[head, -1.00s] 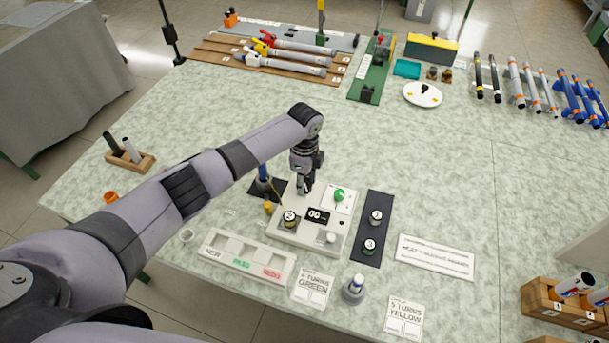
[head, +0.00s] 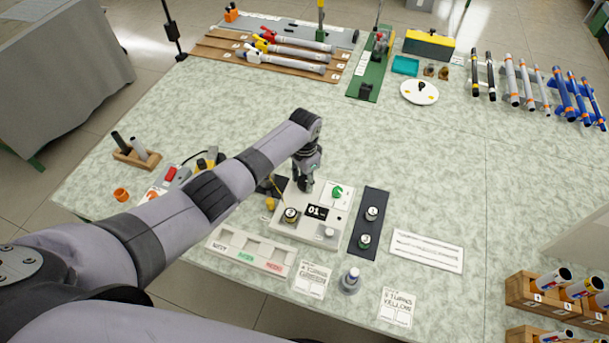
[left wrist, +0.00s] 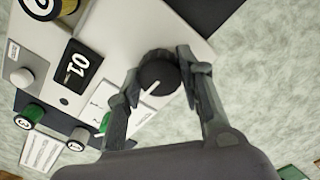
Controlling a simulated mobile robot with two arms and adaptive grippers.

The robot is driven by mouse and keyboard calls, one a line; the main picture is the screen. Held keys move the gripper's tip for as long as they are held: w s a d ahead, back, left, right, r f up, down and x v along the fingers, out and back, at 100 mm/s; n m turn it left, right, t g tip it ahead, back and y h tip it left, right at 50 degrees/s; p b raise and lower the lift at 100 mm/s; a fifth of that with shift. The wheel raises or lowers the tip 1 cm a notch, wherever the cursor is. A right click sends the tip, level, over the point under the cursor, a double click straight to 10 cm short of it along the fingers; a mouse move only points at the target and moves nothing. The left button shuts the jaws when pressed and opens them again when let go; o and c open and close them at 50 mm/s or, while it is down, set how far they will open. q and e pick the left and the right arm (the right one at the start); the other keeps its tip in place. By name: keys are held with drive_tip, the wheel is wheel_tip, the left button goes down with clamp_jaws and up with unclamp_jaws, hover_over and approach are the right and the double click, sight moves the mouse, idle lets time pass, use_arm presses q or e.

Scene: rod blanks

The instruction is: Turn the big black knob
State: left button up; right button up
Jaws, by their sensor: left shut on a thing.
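The big black knob (left wrist: 158,72), with a white pointer line, stands on the white panel (head: 303,236) and shows in the left wrist view. My left gripper (left wrist: 162,78) has one finger on each side of the knob and is shut on it. In the head view my left gripper (head: 303,184) points down at the back of the panel and hides the knob. The panel's display (head: 316,211) reads 01. My right gripper is not in view.
A green part (head: 337,191) and a numbered piece (head: 290,215) sit on the panel. A dark strip (head: 371,229) with two numbered pieces lies to its right. A labelled tray (head: 228,249) lies in front. The table's middle right is clear.

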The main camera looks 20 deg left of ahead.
sight(304, 180)
use_arm(q)
drive_tip(key=n+p, duration=0.2)
drive_tip(key=n, duration=0.4)
drive_tip(key=shift+r, duration=0.1)
drive_tip(key=n+p, duration=0.1)
drive_tip(key=n, duration=0.4)
drive_tip(key=shift+n, duration=0.4)
drive_tip(key=shift+w, duration=0.1)
drive_tip(key=o, duration=1.2)
drive_tip(key=shift+c, duration=0.2)
wheel_tip(304, 180, up, 12)
idle(0.5)
